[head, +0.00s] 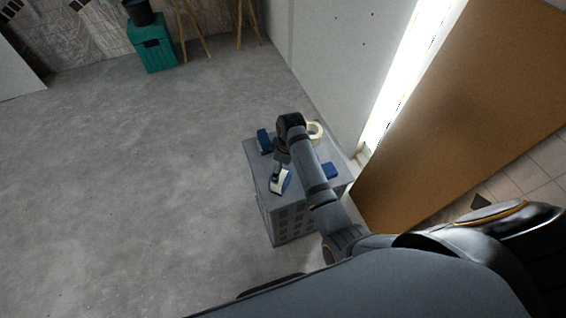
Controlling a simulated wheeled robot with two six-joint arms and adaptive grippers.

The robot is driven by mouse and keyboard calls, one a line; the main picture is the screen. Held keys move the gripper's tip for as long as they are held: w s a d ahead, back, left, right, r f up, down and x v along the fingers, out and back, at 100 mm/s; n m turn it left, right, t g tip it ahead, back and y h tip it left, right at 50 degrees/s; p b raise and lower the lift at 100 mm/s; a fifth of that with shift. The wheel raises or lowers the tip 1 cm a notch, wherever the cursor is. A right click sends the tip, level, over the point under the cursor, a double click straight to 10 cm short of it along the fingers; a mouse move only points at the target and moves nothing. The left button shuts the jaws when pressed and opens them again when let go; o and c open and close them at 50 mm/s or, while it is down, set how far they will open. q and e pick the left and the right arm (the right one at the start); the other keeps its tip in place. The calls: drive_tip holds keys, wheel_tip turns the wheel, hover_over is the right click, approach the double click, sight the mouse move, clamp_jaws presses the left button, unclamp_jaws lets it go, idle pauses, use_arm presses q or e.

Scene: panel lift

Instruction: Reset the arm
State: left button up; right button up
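My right arm comes in from the lower right and reaches over a grey perforated box (294,228). Its elbow is bent high above the box, and the forearm points down to my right gripper (277,177). The gripper is small and dark, right by a white and blue object (280,183) on the box top. I cannot tell whether the fingers touch it or are open or shut. My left gripper is not in view.
The box top also carries a blue item (264,140), a cream tape roll (315,131) and another blue piece (330,171). A large brown panel (465,110) leans at right near a bright light strip (408,75). A teal crate (154,50) stands far back. Floor at left is clear.

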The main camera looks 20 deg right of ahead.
drive_tip(key=shift+r, duration=1.1)
drive_tip(key=shift+s+d, duration=0.1)
drive_tip(key=shift+d, duration=0.05)
drive_tip(key=s+d+r+m+t+h, duration=0.1)
drive_tip(key=s+d+r+m, duration=0.25)
drive_tip(key=s, duration=0.55)
drive_tip(key=s+d+r+m+t+h, duration=0.15)
drive_tip(key=s+d+m, duration=0.35)
drive_tip(key=s, duration=0.5)
wheel_tip(320, 180, down, 26)
drive_tip(key=s+d+g, duration=0.1)
drive_tip(key=s+d, duration=0.1)
drive_tip(key=d, duration=0.1)
drive_tip(key=s+f+g, duration=0.1)
drive_tip(key=s+f, duration=1.5)
drive_tip(key=s, duration=0.2)
drive_tip(key=shift+s+d+y, duration=0.3)
drive_tip(key=shift+d+y, duration=0.05)
